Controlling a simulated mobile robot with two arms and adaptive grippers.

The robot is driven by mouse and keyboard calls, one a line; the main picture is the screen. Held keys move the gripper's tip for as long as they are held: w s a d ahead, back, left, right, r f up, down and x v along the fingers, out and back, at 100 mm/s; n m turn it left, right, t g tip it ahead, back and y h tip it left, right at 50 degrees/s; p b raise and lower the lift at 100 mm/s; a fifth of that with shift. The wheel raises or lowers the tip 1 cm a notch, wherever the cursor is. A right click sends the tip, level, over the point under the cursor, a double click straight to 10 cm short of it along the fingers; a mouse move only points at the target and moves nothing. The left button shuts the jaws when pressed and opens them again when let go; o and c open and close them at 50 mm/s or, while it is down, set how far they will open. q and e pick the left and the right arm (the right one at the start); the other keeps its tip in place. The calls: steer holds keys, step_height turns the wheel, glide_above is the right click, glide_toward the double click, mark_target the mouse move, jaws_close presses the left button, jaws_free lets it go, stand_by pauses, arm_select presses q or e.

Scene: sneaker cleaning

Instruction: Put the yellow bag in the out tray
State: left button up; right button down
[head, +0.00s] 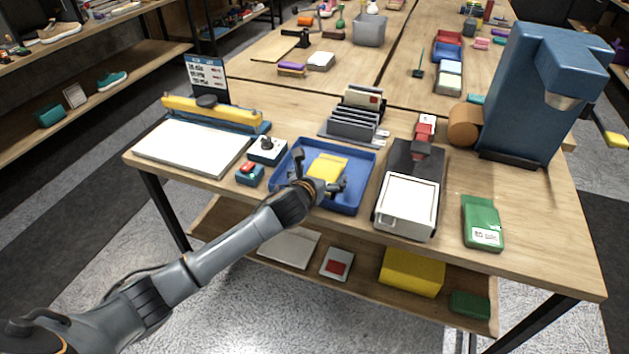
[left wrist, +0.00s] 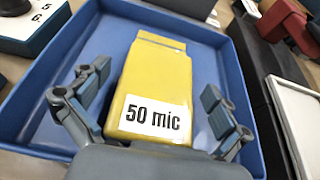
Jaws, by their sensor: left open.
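The yellow bag (head: 332,162) lies in the blue tray (head: 362,163) on the table. In the left wrist view the bag (left wrist: 155,72) has a white label reading "50 mic". My left gripper (head: 322,173) is over the tray at the near end of the bag. It is open, with one finger on each side of the bag and gaps between fingers and bag. Its palm hides the bag's near end in the left wrist view. No label saying "out" shows on the tray (left wrist: 225,60). My right gripper is not in view.
Left of the tray are a small control box (head: 267,150) and a yellow-and-blue sealer (head: 212,112) with a white board. A black-and-white device (head: 407,205) stands close on the right. A file rack (head: 353,122) is behind. A green pouch (head: 481,222) lies at the right.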

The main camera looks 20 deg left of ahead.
arm_select(q)
steer(key=v, duration=1.1)
steer(key=shift+s+r, duration=0.15)
steer(key=shift+s, duration=0.15)
